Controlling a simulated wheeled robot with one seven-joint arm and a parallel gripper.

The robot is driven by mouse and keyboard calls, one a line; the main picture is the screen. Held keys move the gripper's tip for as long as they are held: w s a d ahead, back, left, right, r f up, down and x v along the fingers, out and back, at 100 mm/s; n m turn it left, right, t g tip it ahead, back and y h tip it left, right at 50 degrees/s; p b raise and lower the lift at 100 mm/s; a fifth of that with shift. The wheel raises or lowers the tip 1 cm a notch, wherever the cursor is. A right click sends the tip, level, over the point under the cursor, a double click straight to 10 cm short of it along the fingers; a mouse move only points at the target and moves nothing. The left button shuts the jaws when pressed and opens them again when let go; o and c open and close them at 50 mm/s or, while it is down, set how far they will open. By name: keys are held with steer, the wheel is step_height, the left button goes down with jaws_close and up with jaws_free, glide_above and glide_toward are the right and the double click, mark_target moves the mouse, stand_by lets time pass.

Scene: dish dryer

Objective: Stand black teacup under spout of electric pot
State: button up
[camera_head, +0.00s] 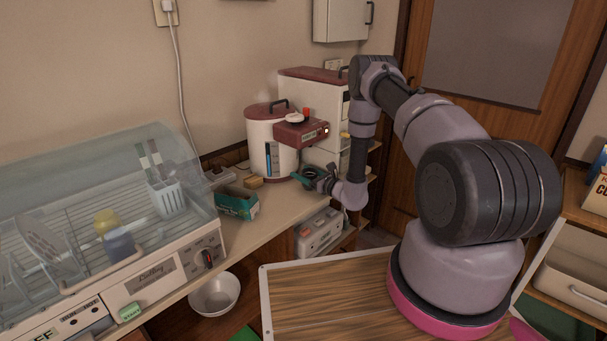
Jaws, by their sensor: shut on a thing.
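The electric pot (262,148) is white with a dark red lid and stands on the counter against the wall. Its red spout head (300,133) juts out to the right. My gripper (316,178) is below the spout head, in front of the pot. It is shut on a small dark cup with a greenish tint, the black teacup (301,178). The cup is low, close to the counter top; I cannot tell whether it touches the counter. The fingers are small here and partly hidden by the wrist.
A white appliance with a red top (314,93) stands right behind the pot. The dish dryer (150,285) fills the left. A metal bowl (214,294) sits below the counter.

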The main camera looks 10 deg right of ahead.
steer(key=shift+f, duration=0.1)
steer(key=o, duration=1.4)
steer(key=shift+d, duration=0.1)
steer(key=v, duration=1.1)
steer(key=shift+s+d, duration=0.2)
steer(key=shift+s, duration=0.15)
steer(key=shift+s, duration=0.1)
